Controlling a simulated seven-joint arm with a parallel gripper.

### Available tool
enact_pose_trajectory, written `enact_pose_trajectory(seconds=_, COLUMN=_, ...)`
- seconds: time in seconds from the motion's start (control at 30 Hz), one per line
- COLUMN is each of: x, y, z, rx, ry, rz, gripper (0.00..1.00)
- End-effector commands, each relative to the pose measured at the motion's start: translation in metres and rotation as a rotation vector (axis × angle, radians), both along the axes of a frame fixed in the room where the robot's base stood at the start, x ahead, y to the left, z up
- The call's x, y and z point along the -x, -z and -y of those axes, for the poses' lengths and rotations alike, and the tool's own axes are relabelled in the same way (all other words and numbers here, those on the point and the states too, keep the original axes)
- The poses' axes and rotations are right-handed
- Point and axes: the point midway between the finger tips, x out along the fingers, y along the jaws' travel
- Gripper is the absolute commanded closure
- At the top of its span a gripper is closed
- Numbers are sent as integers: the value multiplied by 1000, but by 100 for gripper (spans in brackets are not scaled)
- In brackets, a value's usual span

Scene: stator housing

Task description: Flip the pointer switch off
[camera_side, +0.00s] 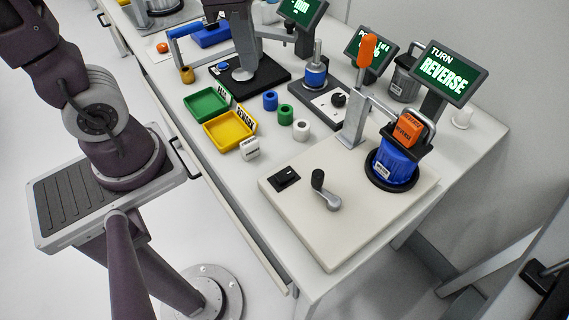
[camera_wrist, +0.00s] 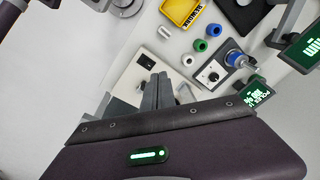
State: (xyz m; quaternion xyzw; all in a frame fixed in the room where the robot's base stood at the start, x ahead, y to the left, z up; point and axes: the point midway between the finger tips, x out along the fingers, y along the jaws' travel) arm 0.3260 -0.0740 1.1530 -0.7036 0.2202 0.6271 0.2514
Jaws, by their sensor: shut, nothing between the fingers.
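The pointer switch appears to be the round black knob (camera_side: 339,100) on a white plate beside a blue cylinder with a metal rod. The same knob shows in the wrist view (camera_wrist: 213,76), with a pale mark on it; its exact setting is too small to read. My gripper (camera_wrist: 158,76) shows only in the wrist view. Its two grey fingers are together and empty, over the cream panel's area and left of the knob in that view. They look apart from the knob. The side view shows parts of my arm, but not the fingers.
A cream panel (camera_side: 270,200) carries a black rocker switch (camera_side: 286,178), a crank lever (camera_side: 322,188) and a blue stator housing (camera_side: 396,162). An orange-handled lever (camera_side: 366,52) and green-lit screens (camera_side: 445,70) stand nearby. Yellow (camera_side: 228,131) and green trays (camera_side: 206,104) lie left.

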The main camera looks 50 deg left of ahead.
Motion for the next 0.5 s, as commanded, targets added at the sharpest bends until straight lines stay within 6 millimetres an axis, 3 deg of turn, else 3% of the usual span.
enact_pose_trajectory(seconds=0.1, x=-33, y=25, z=19, rx=-8, ry=305, rz=-180, gripper=100)
enact_pose_trajectory(seconds=0.2, x=-53, y=49, z=35, rx=22, ry=540, rz=-305, gripper=100)
enact_pose_trajectory(seconds=0.33, x=-68, y=77, z=50, rx=79, ry=759, rz=-412, gripper=100)
enact_pose_trajectory(seconds=0.5, x=-74, y=93, z=59, rx=123, ry=883, rz=-468, gripper=100)
